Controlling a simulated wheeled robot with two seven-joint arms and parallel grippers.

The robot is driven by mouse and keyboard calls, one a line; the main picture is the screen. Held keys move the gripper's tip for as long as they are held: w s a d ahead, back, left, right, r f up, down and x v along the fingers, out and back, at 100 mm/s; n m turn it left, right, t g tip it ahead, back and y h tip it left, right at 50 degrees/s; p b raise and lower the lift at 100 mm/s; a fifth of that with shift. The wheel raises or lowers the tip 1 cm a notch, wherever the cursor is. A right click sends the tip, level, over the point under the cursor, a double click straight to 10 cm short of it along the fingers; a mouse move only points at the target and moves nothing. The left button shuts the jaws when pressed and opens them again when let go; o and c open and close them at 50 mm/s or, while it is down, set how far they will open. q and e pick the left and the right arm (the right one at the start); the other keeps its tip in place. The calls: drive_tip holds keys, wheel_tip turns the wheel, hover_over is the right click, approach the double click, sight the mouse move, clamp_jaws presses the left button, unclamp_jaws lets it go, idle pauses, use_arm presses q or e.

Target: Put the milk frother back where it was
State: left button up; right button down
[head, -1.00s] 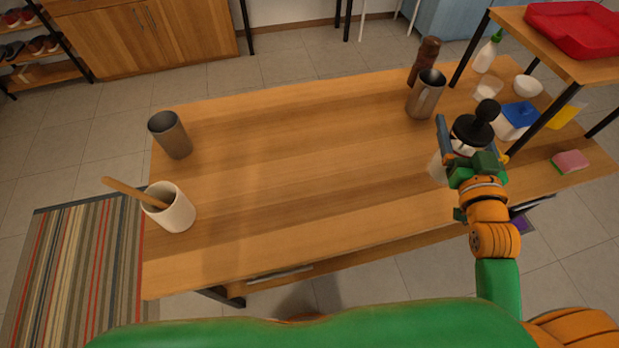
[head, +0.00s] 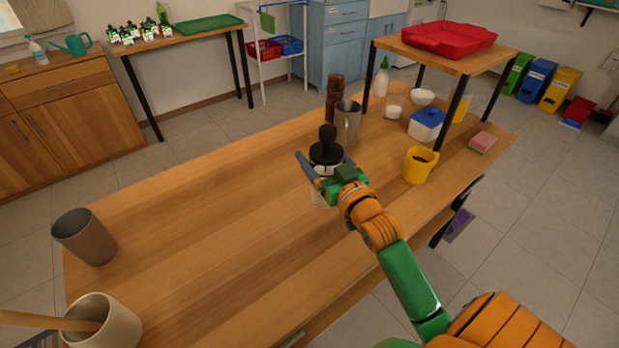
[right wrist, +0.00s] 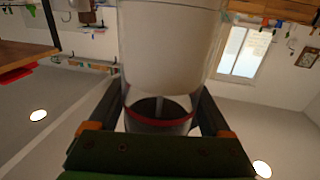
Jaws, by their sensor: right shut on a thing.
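The milk frother, a jar with a black lid and knob (head: 326,152), is upright in my right gripper (head: 327,178). Its pale lower body (head: 318,196) shows below the fingers. In the right wrist view the clear jar with white content (right wrist: 170,45) fills the top middle. A dark part with a red ring (right wrist: 160,115) lies between the two fingers, which are shut on it. I cannot tell whether its base touches the wooden table (head: 215,210). My left gripper is not in view.
A metal pitcher (head: 347,123) and brown mill (head: 334,98) stand just behind the frother. A yellow mug (head: 419,165), blue-lidded box (head: 426,125) and sponge (head: 482,142) are right. A dark cup (head: 84,238) and white crock (head: 103,322) stand left. The table's middle is clear.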

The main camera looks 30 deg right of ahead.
drive_tip(key=w+f+b, duration=0.1)
drive_tip(key=w+f, duration=0.3)
drive_tip(key=f, duration=0.4)
drive_tip(key=shift+s+f, duration=0.1)
drive_tip(key=shift+f, duration=0.05)
unclamp_jaws()
drive_tip(key=s+a, duration=0.1)
drive_tip(key=s, duration=1.1)
drive_tip(key=shift+a+r, duration=0.15)
drive_tip(key=shift+r, duration=0.05)
